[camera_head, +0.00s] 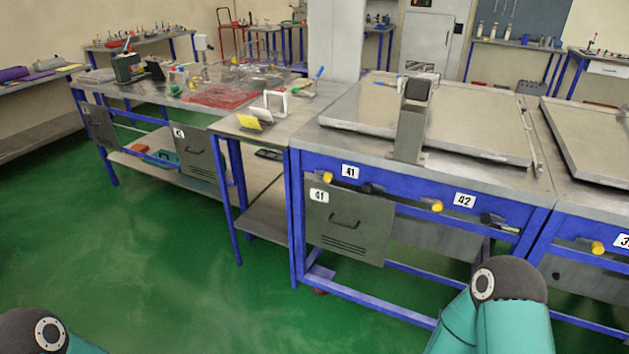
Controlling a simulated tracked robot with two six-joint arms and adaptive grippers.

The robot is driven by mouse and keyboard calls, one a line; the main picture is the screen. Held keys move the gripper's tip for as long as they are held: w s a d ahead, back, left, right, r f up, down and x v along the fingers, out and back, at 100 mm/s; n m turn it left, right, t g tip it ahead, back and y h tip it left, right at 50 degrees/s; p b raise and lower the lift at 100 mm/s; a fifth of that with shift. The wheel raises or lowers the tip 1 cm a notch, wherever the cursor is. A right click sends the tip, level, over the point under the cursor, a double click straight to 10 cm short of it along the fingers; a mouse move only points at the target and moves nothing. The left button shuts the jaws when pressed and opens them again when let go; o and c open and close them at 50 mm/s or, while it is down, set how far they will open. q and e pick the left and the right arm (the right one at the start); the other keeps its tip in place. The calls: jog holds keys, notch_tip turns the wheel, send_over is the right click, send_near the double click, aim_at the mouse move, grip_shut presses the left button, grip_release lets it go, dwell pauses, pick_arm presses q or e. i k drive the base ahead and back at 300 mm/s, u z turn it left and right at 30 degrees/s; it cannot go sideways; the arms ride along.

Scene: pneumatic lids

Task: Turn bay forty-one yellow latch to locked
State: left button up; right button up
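Bay 41 is on the left part of the blue front rail (395,190) of the central bench. Its white 41 label (350,171) is on the rail, and a second 41 label is on the grey hanging lid (352,230) below. A yellow latch (328,178) sits on the rail just left of and below the rail label; its turn is too small to tell. Only dark-and-teal parts of my two arms show at the bottom left and bottom right. Both grippers are out of view.
A second yellow latch (437,206) sits left of the 42 label (464,200), and a third yellow latch (597,247) is on the right bench. A grey post (411,130) stands at the central bench's front. Green floor (170,260) is open at the left.

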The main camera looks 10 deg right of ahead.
aim_at(328, 176)
jog(key=u, duration=0.1)
jog(key=i, duration=1)
jog(key=z, duration=0.1)
